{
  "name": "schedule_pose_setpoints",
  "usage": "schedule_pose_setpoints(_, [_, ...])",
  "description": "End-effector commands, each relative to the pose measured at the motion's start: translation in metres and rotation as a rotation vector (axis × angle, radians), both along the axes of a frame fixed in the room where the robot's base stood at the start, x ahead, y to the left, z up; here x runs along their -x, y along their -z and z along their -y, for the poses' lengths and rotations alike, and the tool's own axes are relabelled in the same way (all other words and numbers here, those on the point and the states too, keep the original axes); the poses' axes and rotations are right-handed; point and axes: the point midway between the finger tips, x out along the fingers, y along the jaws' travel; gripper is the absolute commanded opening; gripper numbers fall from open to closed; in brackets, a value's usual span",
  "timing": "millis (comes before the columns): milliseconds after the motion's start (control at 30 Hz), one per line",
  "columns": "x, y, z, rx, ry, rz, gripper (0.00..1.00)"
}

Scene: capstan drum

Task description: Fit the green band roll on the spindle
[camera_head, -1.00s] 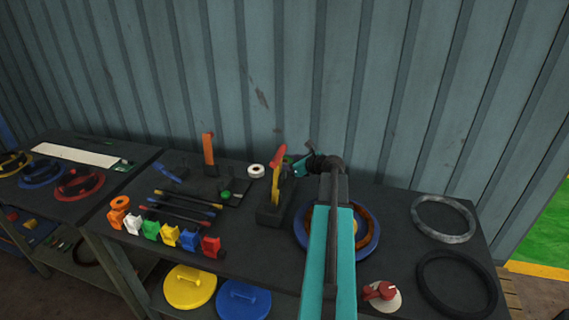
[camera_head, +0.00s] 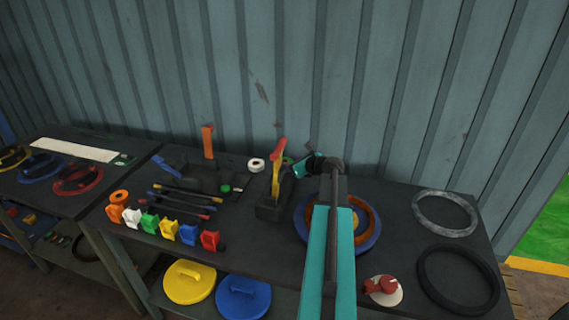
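A small green ring-like piece (camera_head: 288,161) shows behind the red and yellow lever, just left of my gripper. It may be the green band roll, but it is partly hidden. I cannot tell for sure which part is the spindle. My gripper (camera_head: 300,165), at the end of the teal arm, is near the back of the bench. Its fingers are small and dark here, and I cannot tell whether they hold anything.
A white roll (camera_head: 256,165) and an orange roll (camera_head: 119,197) lie on the bench. A black block (camera_head: 270,210) carries the red and yellow lever. Several coloured clips line the front. A blue ring (camera_head: 303,232) is partly under my arm. Grey and black rings (camera_head: 445,213) lie right.

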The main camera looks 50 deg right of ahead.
Motion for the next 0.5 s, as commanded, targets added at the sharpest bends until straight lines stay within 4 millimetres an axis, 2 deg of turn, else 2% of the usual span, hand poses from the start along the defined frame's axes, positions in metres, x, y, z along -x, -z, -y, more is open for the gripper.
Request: schedule_pose_setpoints(500, [0.000, 0.013, 0.001, 0.000, 0.001, 0.001, 0.29])
